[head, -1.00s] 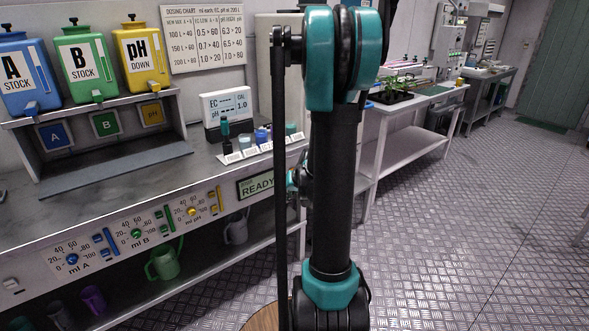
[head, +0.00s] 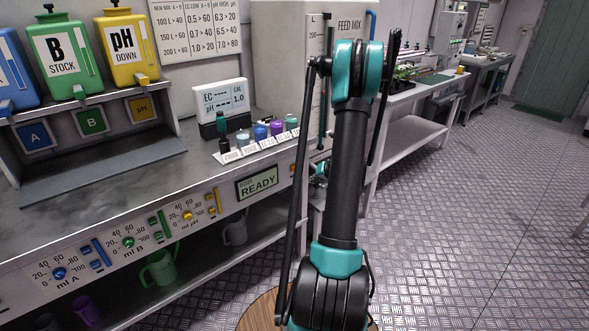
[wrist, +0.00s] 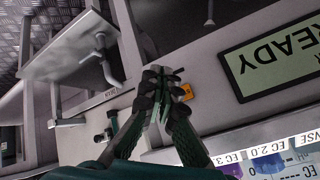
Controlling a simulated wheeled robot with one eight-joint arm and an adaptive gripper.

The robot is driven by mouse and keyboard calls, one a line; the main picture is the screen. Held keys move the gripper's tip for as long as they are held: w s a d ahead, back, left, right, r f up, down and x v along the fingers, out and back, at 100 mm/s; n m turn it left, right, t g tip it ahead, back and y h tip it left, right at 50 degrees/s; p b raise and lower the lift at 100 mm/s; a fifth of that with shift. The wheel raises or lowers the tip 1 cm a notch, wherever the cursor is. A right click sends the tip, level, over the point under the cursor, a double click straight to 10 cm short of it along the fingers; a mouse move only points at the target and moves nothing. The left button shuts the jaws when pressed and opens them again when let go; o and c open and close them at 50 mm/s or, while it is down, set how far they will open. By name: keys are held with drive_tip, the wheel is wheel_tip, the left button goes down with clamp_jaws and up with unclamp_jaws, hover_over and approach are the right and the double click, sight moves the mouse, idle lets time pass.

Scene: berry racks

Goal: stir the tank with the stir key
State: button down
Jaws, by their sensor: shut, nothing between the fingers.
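The feed mix tank (head: 283,45) is a grey box at the back of the bench in the head view, with a scale marked 200 L. My arm hides part of its front. My gripper (wrist: 163,82) is shut and empty in the wrist view, its fingertips close to a small orange plate (wrist: 186,92) on the grey bench front; I cannot tell whether they touch it. In the head view my gripper is mostly hidden behind my arm. I cannot pick out the stir key with certainty.
A green READY display (head: 257,183) is beside the orange plate. A grey bracket with a bent pipe (wrist: 98,52) juts out at upper left in the wrist view. Small bottles (head: 262,132) and a meter (head: 222,105) stand on the bench. The floor (head: 450,200) to the right is open.

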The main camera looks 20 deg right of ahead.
sight(294, 168)
drive_tip(key=shift+w, duration=0.1)
drive_tip(key=w+a, duration=0.3)
drive_tip(key=w, duration=0.5)
idle(0.3)
drive_tip(key=shift+w+a, duration=0.1)
drive_tip(key=shift+w, duration=0.05)
idle(1.2)
drive_tip(key=shift+w+a, duration=0.1)
drive_tip(key=shift+w, duration=0.15)
drive_tip(key=shift+w+a, duration=0.15)
drive_tip(key=shift+w, duration=0.3)
idle(0.8)
drive_tip(key=shift+s, duration=0.15)
drive_tip(key=shift+s+d, duration=0.3)
drive_tip(key=shift+s, duration=0.4)
